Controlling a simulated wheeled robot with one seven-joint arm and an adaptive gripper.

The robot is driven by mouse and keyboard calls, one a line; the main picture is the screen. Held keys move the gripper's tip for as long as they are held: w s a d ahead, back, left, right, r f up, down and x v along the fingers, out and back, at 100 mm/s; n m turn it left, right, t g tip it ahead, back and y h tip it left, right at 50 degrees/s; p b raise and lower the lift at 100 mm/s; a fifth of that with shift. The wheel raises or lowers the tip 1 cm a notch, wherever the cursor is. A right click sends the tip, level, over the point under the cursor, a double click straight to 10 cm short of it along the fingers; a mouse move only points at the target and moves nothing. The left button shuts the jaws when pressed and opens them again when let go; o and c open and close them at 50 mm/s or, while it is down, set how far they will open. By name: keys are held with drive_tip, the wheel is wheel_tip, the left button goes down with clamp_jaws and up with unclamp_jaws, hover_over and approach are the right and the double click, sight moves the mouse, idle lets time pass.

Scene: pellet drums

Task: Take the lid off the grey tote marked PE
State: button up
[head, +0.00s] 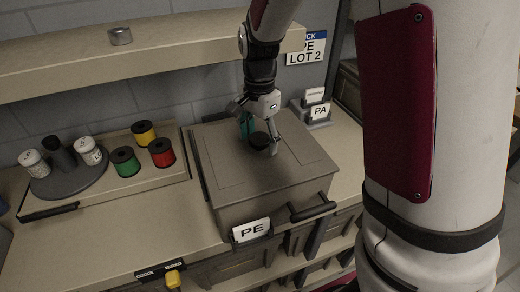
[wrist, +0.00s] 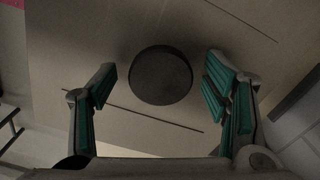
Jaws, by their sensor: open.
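The grey tote (head: 277,211) marked PE stands on the bench, with its PE card (head: 250,230) on the front. Its flat lid (head: 238,172) is on top and looks closed. A round dark knob (head: 259,141) sits on the lid, partly hidden by my gripper in the head view. My gripper (head: 258,139) points down over the lid, around the knob. In the wrist view the knob (wrist: 161,75) lies between my two green-padded fingers (wrist: 160,88), with a gap on each side. The fingers are open and hold nothing.
A tray with coloured spools (head: 126,162) and white jars (head: 89,150) stands left of the tote. A shelf (head: 170,43) with a small metal tin (head: 120,36) runs above the back. A PA card (head: 320,111) stands behind right.

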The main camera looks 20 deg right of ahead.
drive_tip(key=shift+f, duration=0.3)
drive_tip(key=c, duration=1.5)
drive_tip(key=shift+o, duration=0.2)
drive_tip(key=shift+r, duration=0.1)
